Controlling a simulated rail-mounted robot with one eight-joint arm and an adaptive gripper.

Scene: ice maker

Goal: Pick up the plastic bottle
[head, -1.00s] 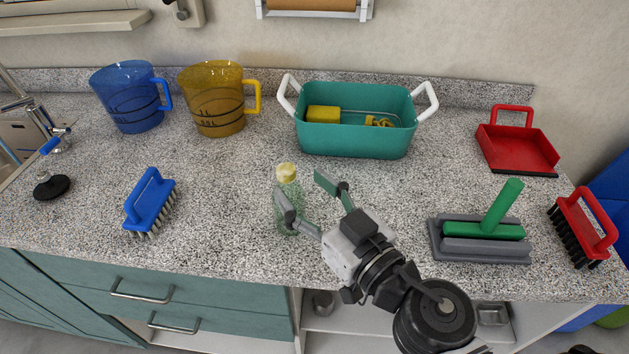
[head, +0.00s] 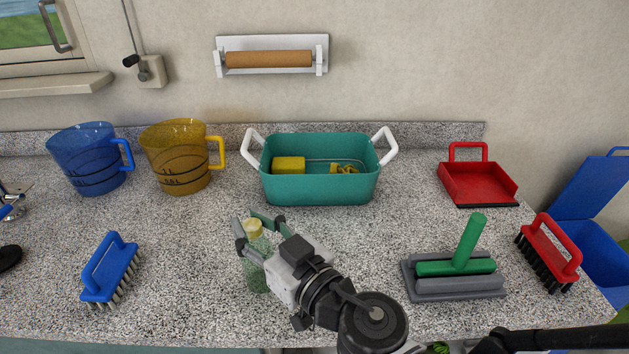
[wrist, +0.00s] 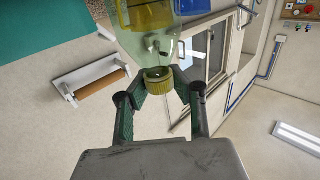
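The plastic bottle (head: 257,273) is translucent green with a yellow cap (head: 253,229), near the front middle of the counter. My gripper (head: 253,226) is at its upper part, with one finger on each side of the cap. In the wrist view the bottle (wrist: 146,42) comes in from the top, its cap between my gripper's fingertips (wrist: 160,88). The fingers are spread, with small gaps seeming to remain beside the cap. My gripper's body hides part of the bottle in the head view. Its base against the counter is hard to make out.
A teal basin (head: 318,189) with a yellow sponge stands behind. Blue (head: 90,160) and yellow mugs (head: 176,160) stand back left. A blue brush (head: 108,268) is left; a green-handled scrubber (head: 455,275), red dustpan (head: 480,183) and red brush (head: 548,250) are right.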

